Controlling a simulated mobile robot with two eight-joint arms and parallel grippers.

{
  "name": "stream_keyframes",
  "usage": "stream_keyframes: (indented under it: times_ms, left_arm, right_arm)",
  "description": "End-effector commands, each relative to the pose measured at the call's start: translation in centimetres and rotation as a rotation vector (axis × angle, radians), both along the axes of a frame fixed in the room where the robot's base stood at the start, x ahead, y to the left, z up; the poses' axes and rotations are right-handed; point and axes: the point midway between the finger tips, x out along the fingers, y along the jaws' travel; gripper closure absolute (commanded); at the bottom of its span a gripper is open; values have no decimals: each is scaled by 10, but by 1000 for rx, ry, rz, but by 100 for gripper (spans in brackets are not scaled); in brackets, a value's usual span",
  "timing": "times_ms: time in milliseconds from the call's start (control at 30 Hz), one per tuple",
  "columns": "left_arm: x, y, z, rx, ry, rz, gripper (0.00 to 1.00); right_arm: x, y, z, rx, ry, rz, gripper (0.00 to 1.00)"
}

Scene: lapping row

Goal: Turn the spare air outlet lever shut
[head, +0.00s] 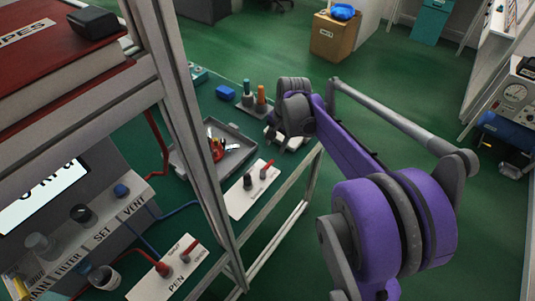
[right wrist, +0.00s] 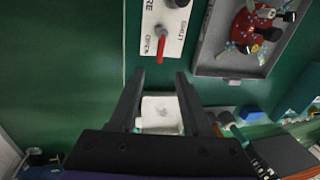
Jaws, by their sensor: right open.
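The spare air outlet is a white plate (head: 246,200) on the green bench, with a dark round fitting and a red lever (head: 268,169). In the right wrist view the red lever (right wrist: 161,46) lies close to the OPEN mark, with SHUT printed on its other side. My right gripper (right wrist: 160,76) is open and empty. Its fingertips point toward the lever's end, apart from it. In the head view my purple arm link and wrist partly hide the right gripper (head: 274,137), which is beyond the plate. My left gripper is not in view.
A white square dish (right wrist: 160,113) shows between my fingers. A blue block (head: 225,92) and upright tools stand farther back.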

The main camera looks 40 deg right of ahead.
Motion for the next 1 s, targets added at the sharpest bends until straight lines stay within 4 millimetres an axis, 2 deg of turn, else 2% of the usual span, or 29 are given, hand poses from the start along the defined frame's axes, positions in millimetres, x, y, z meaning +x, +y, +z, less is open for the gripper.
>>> stream_keyframes:
  times_ms: [100, 267, 500, 700, 833, 1000]
  left_arm:
    - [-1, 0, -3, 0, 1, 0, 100]
    - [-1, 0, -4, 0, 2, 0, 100]
    - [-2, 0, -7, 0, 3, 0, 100]
    - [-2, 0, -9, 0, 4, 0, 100]
    - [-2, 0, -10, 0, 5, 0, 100]
    - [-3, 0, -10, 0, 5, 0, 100]
  right_arm:
    - [4, -12, -7, 16, 10, -47, 52]
    - [8, -12, -21, 19, 12, -52, 52]
    - [16, -9, -66, 18, 11, -50, 52]
    - [22, -7, -97, 18, 10, -49, 52]
    - [24, -6, -107, 18, 10, -49, 52]
    - [24, -6, -112, 17, 10, -49, 52]
